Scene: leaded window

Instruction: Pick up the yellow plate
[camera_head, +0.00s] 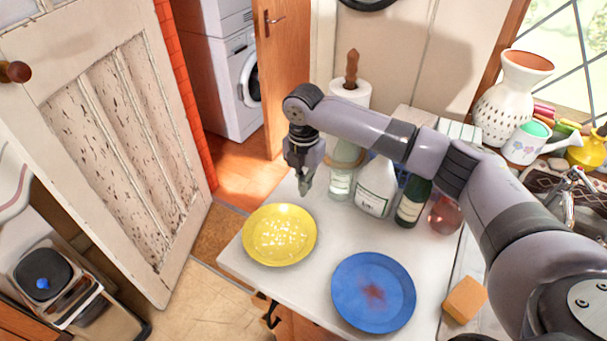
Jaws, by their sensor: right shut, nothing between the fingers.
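The yellow plate (280,235) lies flat on the white countertop, near its left corner. It has pale glossy spots in its middle. My right arm reaches in from the right, and my right gripper (304,188) points down above the counter, just behind the plate's upper right rim. The right gripper is shut and empty, and appears apart from the plate. My left gripper is not in the view.
A blue plate (374,292) with a reddish stain lies right of the yellow one. Bottles, including a white one (375,188) and a green one (412,203), stand behind. A sponge (464,299) lies at the right. The counter's left edge (236,266) is close to the yellow plate.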

